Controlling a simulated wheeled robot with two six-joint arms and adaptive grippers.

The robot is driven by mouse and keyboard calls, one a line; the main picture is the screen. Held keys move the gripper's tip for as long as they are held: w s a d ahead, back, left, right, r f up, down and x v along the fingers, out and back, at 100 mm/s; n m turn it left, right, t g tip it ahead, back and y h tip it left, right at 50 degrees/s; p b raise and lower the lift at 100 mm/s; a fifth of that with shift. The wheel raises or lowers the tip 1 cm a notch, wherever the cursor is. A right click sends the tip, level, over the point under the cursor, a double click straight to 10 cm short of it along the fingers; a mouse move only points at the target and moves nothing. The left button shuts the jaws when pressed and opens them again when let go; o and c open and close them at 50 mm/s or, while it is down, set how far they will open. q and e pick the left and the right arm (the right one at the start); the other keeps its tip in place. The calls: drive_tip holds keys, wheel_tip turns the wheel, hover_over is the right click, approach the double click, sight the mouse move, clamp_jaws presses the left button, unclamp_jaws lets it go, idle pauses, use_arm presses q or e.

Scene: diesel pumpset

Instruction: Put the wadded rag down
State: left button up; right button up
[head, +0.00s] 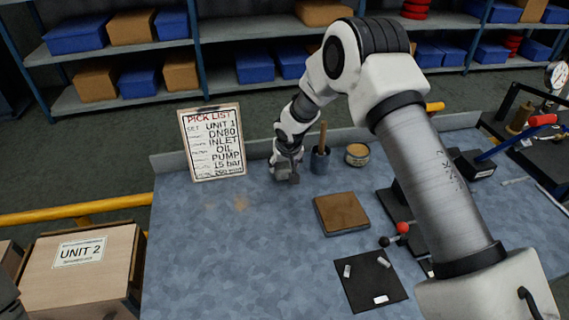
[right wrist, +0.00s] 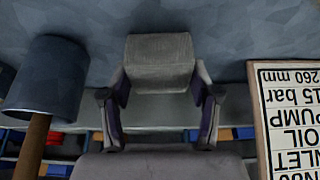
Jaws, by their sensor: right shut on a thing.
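The wadded rag (right wrist: 160,63) is a grey, block-shaped bundle in the right wrist view. My right gripper (right wrist: 160,100) is shut on it, with a finger on each side. In the head view the gripper (head: 286,164) points down at the back of the blue-grey bench top (head: 205,265), and the rag (head: 287,176) shows small and grey at its tips. I cannot tell whether the rag touches the bench. My left gripper is not in view.
The pick list board (head: 212,143) stands left of the gripper. A dark cup with a wooden handle (head: 320,160) and a round tin (head: 357,154) stand close on its right. A brown-topped block (head: 341,213) lies nearer. The bench's front left is clear.

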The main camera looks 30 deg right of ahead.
drive_tip(key=shift+f, duration=0.2)
drive_tip(key=o, duration=1)
drive_tip(key=shift+r, duration=0.3)
drive_tip(key=shift+s+r, duration=0.1)
drive_tip(key=shift+r, duration=0.15)
drive_tip(key=b+v, duration=0.1)
drive_tip(key=v, duration=1)
drive_tip(key=shift+s+r, duration=0.1)
drive_tip(key=shift+r, duration=0.05)
